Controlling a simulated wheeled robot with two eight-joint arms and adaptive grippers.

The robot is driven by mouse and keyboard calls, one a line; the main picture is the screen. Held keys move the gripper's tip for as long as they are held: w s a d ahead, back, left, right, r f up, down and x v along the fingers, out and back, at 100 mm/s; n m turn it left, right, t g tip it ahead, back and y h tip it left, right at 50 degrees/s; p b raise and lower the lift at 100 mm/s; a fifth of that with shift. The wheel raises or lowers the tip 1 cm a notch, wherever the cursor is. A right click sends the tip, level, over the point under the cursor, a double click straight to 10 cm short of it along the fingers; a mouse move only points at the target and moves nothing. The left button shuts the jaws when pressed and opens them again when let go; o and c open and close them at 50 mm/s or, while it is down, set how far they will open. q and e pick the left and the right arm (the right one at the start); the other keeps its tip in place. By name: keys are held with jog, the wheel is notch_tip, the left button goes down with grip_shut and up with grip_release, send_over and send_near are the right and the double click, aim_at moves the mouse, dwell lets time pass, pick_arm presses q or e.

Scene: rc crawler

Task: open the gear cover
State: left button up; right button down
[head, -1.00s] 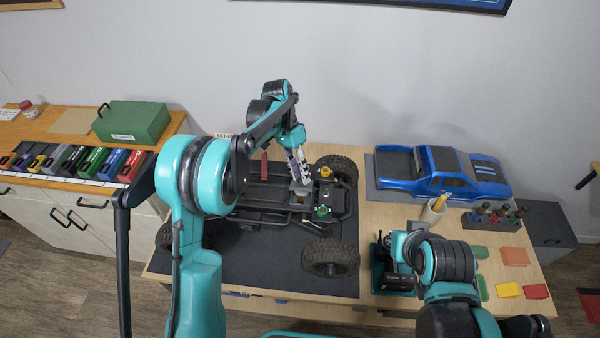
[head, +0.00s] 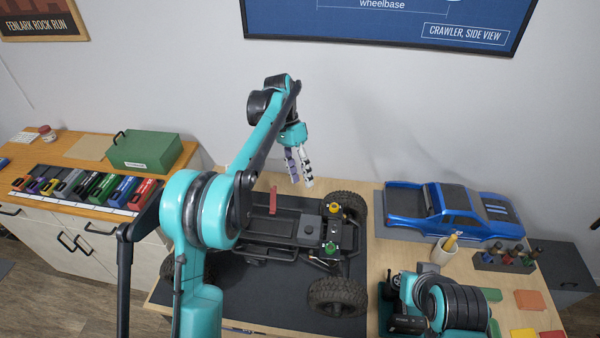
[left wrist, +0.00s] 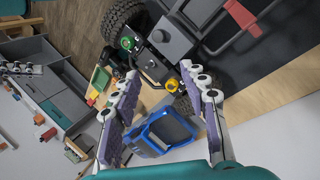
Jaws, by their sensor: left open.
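The crawler chassis (head: 270,240) sits on a dark mat, with big black tyres and a red-topped post. In its middle is a dark box-like housing (head: 310,228), which also shows in the left wrist view (left wrist: 172,38). A yellow-capped part and a green-capped part stand beside it. I cannot make out the gear cover's edges or whether it is open. My left gripper (head: 301,182) is open and empty, in the air above and behind the housing. Its spread fingers frame the left wrist view (left wrist: 163,85), with nothing between them. My right arm shows at lower right; its fingers are hidden.
Coloured pads lie at the right. A green box (head: 145,150) and several coloured cases stand on the left cabinet.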

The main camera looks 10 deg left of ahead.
pick_arm(q)
jog(key=shift+w+a+r, duration=0.15)
jog(key=shift+r, duration=0.35)
